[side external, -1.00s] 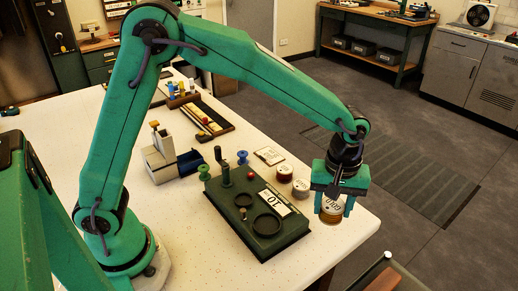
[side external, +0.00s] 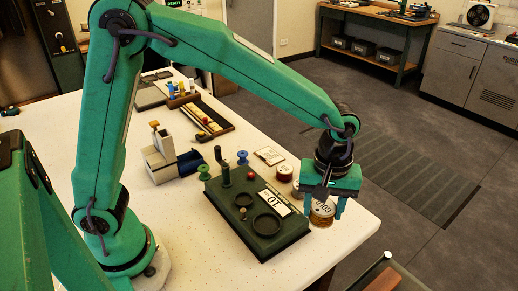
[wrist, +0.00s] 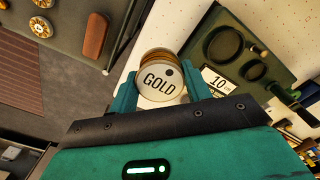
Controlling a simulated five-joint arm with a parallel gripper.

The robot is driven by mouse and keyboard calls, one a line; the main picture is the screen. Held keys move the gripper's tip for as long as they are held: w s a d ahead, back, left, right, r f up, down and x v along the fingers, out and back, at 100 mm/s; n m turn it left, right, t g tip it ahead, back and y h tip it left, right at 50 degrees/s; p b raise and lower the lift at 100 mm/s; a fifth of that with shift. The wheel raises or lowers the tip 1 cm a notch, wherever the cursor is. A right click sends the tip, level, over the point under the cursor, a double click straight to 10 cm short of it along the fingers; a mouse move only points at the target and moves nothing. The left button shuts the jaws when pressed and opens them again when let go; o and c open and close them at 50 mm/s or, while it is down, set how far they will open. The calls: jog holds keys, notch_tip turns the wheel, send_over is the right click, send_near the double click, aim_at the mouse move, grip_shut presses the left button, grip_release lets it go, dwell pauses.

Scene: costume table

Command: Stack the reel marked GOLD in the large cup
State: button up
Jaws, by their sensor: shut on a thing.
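The reel marked GOLD (wrist: 162,80) is held between the two fingers of my gripper (wrist: 163,88), its lettered white top facing the wrist camera. In the side external view the gold-coloured reel (side external: 321,212) is at the table's right end, right of the dark green box. I cannot tell whether it touches the table. My gripper (side external: 322,208) points down and is shut on it. The large cup (side external: 268,225) is the bigger round recess in the box top and looks empty. It also shows in the wrist view (wrist: 222,44).
The green box (side external: 262,244) carries a smaller cup (side external: 243,200), a label reading 10, a dark upright post and a red knob. A dark red reel (side external: 284,173) and another partly hidden reel stand behind it. Green (side external: 204,173) and blue (side external: 242,157) spools stand farther left.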

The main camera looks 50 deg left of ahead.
jog(key=s+a+r, duration=0.1)
jog(key=s+r, duration=0.1)
jog(key=s, duration=0.5)
jog(key=s+a+r, duration=0.2)
jog(key=s, duration=0.6)
send_over(267, 225)
notch_tip(267, 225, down, 7)
jog(key=shift+f, duration=0.1)
jog(key=shift+f, duration=1.95)
jog(key=shift+f, duration=0.4)
jog(key=o, duration=1)
